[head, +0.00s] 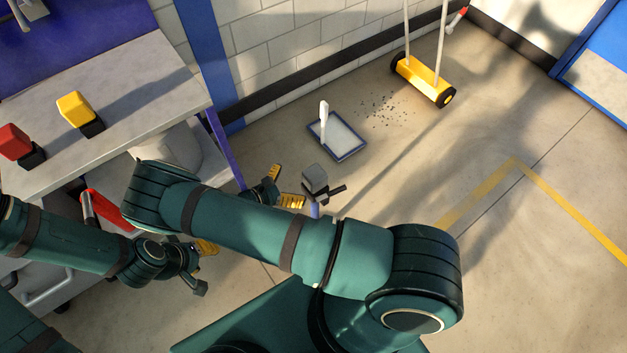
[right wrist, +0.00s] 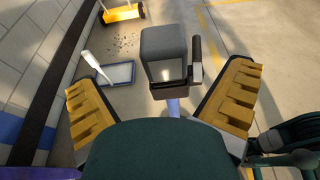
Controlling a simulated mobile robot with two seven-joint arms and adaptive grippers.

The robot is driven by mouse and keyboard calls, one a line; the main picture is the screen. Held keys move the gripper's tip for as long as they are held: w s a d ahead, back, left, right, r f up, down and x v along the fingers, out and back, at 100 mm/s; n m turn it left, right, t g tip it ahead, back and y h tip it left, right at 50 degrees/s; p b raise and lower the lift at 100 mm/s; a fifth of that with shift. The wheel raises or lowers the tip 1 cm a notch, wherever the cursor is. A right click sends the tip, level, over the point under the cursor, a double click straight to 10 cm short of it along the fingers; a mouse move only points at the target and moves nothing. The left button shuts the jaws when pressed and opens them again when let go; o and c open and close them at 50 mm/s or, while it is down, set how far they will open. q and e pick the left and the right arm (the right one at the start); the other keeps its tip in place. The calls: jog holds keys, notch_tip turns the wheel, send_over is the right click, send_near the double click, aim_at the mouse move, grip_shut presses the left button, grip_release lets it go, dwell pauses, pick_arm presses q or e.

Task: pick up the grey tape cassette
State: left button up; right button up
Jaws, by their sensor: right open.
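A grey box-like thing with a darker top, which looks like the tape cassette (right wrist: 163,60), stands upright on a purple post between and beyond the fingers in the right wrist view. A black handle-like part sits at its right side. In the head view the cassette (head: 315,178) is just right of my right gripper (head: 285,187). That gripper is open, its yellow-padded fingers apart; in the right wrist view (right wrist: 160,88) nothing is gripped. My left gripper (head: 203,268) is at the lower left, its fingers apart and empty, partly hidden.
A bench (head: 120,100) at the left carries a yellow button block (head: 75,108) and a red one (head: 14,142). A blue-rimmed tray (head: 340,141) with a white handle lies on the floor. A yellow wheeled sweeper (head: 424,80) stands beyond dark scraps. The right floor is clear.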

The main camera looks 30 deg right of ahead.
aim_at(311, 175)
jog(key=x, duration=0.3)
jog(key=shift+s+b+x, duration=0.2)
jog(key=shift+b+x, duration=0.45)
jog(key=shift+x, duration=2.1)
jog(key=shift+r, duration=0.2)
jog(key=c, duration=1.3)
